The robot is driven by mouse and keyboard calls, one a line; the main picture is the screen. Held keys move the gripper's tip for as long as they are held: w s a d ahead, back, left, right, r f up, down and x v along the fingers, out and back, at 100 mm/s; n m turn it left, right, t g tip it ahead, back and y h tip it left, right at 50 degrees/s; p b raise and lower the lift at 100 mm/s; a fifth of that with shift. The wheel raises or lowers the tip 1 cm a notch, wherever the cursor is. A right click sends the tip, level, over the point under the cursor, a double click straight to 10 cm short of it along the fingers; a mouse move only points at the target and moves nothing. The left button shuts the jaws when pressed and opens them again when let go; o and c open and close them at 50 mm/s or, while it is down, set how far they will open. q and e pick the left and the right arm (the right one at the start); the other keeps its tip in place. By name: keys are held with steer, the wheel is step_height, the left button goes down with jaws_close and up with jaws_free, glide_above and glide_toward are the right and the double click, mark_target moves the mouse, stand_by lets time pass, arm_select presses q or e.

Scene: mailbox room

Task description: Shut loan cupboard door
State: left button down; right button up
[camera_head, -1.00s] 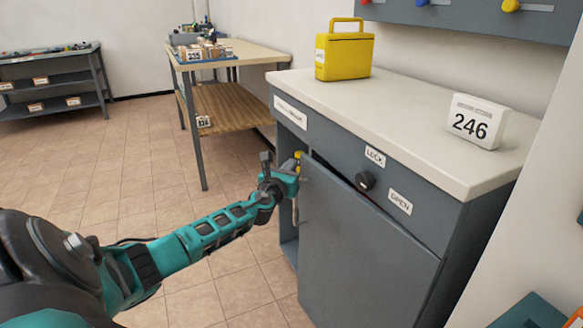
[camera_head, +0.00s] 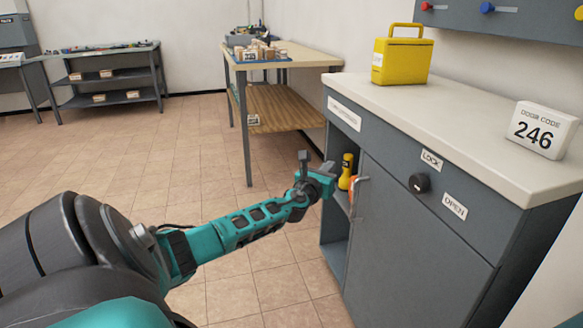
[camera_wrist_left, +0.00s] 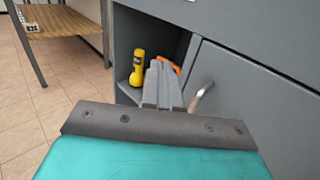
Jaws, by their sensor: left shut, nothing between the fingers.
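The grey loan cupboard has a door (camera_head: 420,235) with a metal handle (camera_head: 358,190) near its left edge. It also shows in the wrist view, handle (camera_wrist_left: 201,96) included. The door lies close to the front face, but an open strip of the cupboard (camera_head: 335,250) shows to its left; I cannot tell its exact angle. My left gripper (camera_head: 328,172) is shut and empty, in front of this opening and left of the handle. In the wrist view its fingers (camera_wrist_left: 163,88) appear apart from the handle. My right gripper is out of view.
A yellow torch (camera_head: 346,172) and an orange item (camera_wrist_left: 172,66) are inside the opening. A black knob (camera_head: 419,183) sits between LOCK and OPEN labels. A yellow box (camera_head: 402,62) and a 246 sign (camera_head: 541,130) stand on the worktop. Floor left of the cupboard is clear.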

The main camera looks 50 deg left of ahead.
arm_select(q)
steer(key=s+a, duration=0.3)
steer(key=s, duration=0.6)
steer(key=shift+a, duration=0.15)
